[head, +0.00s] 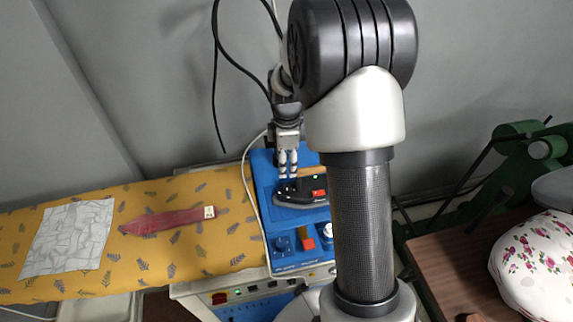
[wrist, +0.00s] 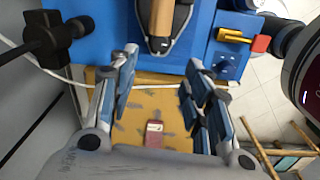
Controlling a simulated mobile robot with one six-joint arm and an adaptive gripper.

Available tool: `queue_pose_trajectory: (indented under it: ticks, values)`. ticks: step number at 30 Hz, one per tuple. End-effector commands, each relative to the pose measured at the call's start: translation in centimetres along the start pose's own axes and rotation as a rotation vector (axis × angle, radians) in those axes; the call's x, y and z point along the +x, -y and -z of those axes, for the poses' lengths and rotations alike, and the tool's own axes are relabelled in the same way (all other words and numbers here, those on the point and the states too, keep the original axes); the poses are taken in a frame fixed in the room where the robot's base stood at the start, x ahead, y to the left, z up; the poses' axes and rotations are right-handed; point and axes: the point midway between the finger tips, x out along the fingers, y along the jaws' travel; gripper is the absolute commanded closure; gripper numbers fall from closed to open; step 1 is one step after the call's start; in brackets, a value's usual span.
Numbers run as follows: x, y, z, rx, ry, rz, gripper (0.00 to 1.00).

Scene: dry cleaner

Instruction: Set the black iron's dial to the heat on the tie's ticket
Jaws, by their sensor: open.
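The black iron (head: 297,195) rests on a blue stand (head: 262,180), with a small red part on its right side in the head view. In the wrist view the iron (wrist: 180,38) shows at the top, pointed end towards my gripper, with a brown strip along it. I cannot make out its dial or setting. The dark red tie (head: 160,221) lies flat on the yellow board, its pale ticket (head: 209,212) at the right end; the ticket (wrist: 154,127) also shows between my fingers in the wrist view, unreadable. My gripper (head: 288,174) is open and empty, above the iron's left end.
A pale cord runs beside the stand. A floral cushion (head: 540,260) and green machinery (head: 520,155) stand right.

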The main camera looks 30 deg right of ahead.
Motion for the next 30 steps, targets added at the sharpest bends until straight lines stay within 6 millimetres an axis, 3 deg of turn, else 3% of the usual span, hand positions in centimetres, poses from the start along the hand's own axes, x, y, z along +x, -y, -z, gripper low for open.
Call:
queue_pose_trajectory:
  ticks: [8, 15, 21, 26, 30]
  values:
    - [-0.5, 0.0, 0.0, -0.014, -0.001, 0.0, 0.55]
    - [-4.4, 0.0, -0.2, -0.173, -0.009, 0.002, 0.55]
    - [-6.0, 0.1, -0.2, -0.292, -0.014, 0.001, 0.55]
    - [-5.5, 0.2, -0.3, -0.322, -0.015, 0.001, 0.55]
    - [-3.5, 0.2, -0.2, -0.322, -0.015, 0.004, 0.55]
